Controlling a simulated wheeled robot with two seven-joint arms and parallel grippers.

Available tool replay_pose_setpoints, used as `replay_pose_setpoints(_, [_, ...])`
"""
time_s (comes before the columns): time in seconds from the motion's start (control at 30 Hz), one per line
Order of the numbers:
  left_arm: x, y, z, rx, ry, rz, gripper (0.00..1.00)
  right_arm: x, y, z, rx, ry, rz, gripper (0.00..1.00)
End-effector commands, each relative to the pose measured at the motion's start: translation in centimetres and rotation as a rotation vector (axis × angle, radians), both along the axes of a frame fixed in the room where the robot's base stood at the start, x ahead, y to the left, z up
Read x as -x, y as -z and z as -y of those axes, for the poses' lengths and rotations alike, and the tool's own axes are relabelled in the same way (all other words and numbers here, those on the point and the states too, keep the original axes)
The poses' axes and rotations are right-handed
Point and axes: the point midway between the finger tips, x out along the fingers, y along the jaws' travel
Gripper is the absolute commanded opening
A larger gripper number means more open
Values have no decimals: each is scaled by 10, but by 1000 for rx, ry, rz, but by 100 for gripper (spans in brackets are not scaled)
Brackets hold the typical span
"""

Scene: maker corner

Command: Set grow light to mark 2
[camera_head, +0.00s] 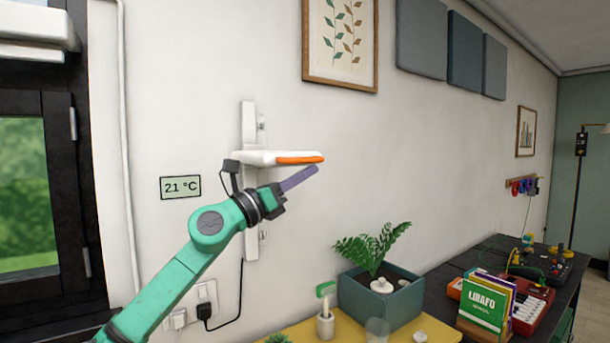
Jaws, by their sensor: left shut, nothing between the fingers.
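The grow light (266,157) is a white bar with an orange front edge. It sits on a white vertical rail (248,124) on the wall, with notch-like marks on the rail's right side above and below it. I cannot read any mark numbers. My left gripper (312,173) is shut and empty, with its purple fingers just below the light's orange end. I cannot tell whether they touch it. My left wrist covers part of the rail's lower half. My right gripper is not in view.
A teal planter (381,302) with a fern stands on the yellow table (300,331) below, beside a white cup (325,325) holding a green-headed tool. A black cable (240,290) hangs from the rail to a wall socket (207,294).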

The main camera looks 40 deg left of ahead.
Motion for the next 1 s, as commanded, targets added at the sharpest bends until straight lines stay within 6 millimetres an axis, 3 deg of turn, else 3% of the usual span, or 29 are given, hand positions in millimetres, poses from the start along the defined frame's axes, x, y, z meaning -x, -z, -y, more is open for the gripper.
replay_pose_setpoints(0.6, [0,0,0,0,0,0,0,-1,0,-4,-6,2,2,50])
replay_pose_setpoints(0.63, [0,0,0,0,0,0,1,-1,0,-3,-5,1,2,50])
replay_pose_setpoints(0.7, [0,0,0,0,0,0,28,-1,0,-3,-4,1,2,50])
replay_pose_setpoints(1.0, [0,0,0,0,0,0,30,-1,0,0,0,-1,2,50])
